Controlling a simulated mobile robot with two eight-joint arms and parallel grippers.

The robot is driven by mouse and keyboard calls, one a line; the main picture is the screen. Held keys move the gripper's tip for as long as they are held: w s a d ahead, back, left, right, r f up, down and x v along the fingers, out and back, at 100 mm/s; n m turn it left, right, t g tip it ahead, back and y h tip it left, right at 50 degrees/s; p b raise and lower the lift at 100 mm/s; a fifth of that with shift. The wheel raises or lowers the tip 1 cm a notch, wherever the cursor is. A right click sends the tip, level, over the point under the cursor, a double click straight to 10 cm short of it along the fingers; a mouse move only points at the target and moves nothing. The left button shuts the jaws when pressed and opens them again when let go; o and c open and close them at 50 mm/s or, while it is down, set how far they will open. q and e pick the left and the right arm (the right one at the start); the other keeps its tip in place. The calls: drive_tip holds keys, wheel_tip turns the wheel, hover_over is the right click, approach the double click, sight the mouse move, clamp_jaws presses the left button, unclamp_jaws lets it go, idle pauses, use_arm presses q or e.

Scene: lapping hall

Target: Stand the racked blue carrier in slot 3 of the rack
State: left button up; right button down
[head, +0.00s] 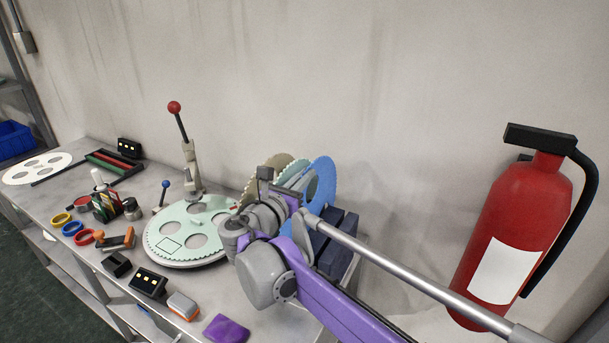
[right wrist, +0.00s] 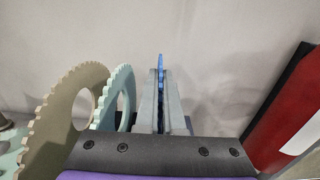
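The blue carrier (head: 324,178) stands upright, a toothed disc, at the right end of a row of carriers. In the right wrist view its thin blue edge (right wrist: 161,66) shows between the two grey fingers of my right gripper (right wrist: 161,98). The fingers are close against it on both sides. A tan carrier (right wrist: 66,105) and a pale green carrier (right wrist: 119,88) stand upright to its left. The dark blue rack (head: 338,243) is mostly hidden behind my purple right arm, so the slots cannot be made out. My left gripper is not in view.
A round pale green plate (head: 172,245) with holes lies left of my arm, beside a red-knobbed lever (head: 174,107). Small tools and coloured rings crowd the table's left part. A red fire extinguisher (head: 515,220) is at the right. The wall is close behind.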

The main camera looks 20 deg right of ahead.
drive_tip(key=shift+f+b, duration=0.5)
drive_tip(key=shift+f, duration=0.5)
drive_tip(key=c, duration=1)
unclamp_jaws()
drive_tip(key=shift+o, duration=0.2)
drive_tip(key=v, duration=1.1)
drive_tip(key=shift+d, duration=0.1)
